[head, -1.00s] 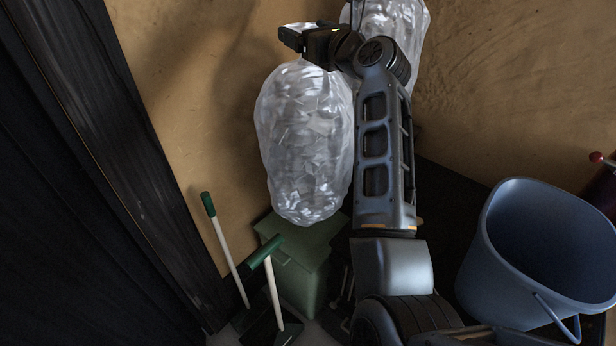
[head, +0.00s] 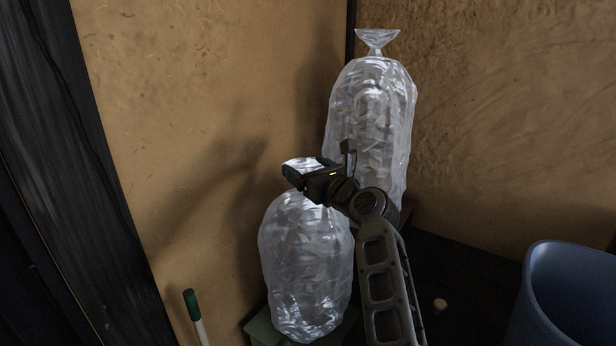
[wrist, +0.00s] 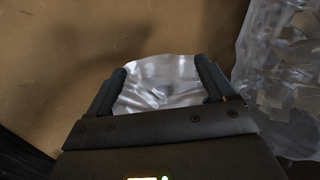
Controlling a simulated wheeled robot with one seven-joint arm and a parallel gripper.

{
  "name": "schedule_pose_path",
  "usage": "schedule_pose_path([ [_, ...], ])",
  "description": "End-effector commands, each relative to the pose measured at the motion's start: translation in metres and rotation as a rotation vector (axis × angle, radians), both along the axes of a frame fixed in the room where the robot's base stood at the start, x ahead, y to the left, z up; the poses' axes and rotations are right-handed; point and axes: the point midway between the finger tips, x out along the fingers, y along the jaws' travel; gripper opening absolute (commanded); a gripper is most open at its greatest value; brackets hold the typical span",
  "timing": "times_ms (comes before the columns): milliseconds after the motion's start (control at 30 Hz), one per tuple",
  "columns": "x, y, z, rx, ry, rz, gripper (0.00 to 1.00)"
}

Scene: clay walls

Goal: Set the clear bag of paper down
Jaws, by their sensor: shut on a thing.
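The clear bag of paper (head: 305,265) hangs upright below my gripper (head: 300,178) in the head view, full of pale paper shreds. My gripper is shut on its gathered neck, and the flared top (wrist: 158,85) shows between the two fingers in the wrist view.
A blue bucket (head: 565,300) stands at the lower right. Clay walls meet in the corner behind the bags. The dark surface (head: 465,285) between my arm and the bucket is mostly clear.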

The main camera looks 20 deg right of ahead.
Motion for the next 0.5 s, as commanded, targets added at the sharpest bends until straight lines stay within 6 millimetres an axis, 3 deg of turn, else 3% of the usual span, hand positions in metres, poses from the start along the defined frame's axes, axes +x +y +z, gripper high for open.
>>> schedule_pose_path([
  [133,-0.0004,0.0003,-0.0104,0.001,-0.004,0.0,0.08],
  [500,-0.0005,-0.0001,-0.0132,0.0,-0.004,-0.001,0.08],
])
